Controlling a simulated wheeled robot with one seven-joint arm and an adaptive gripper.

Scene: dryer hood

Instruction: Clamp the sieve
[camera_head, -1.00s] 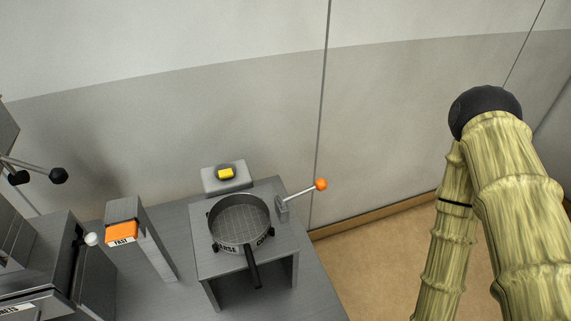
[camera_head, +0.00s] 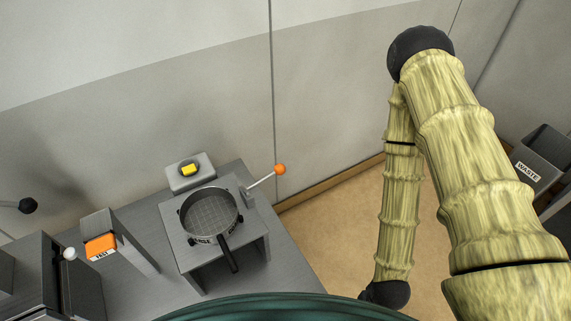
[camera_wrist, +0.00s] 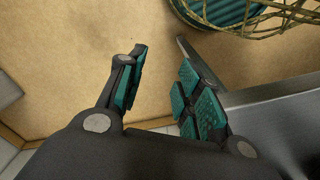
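The sieve (camera_head: 210,214), a round dark pan with a mesh floor and a black handle (camera_head: 228,254), sits on a small grey stand (camera_head: 256,250) on the bench. A lever with an orange ball knob (camera_head: 280,169) rises at an angle from a grey block on the stand's right side, beside the sieve. My gripper (camera_wrist: 160,95) shows in the wrist view with its two teal-padded fingers apart and nothing between them. It points down over the tan floor beside a grey metal edge. In the head view the gripper itself is not seen.
A yellow button (camera_head: 189,170) on a grey box stands behind the sieve. An orange-fronted post (camera_head: 101,246) and a dark machine (camera_head: 35,275) stand to the left. A waste bin (camera_head: 540,160) is at far right. Open floor (camera_head: 330,235) lies right of the bench.

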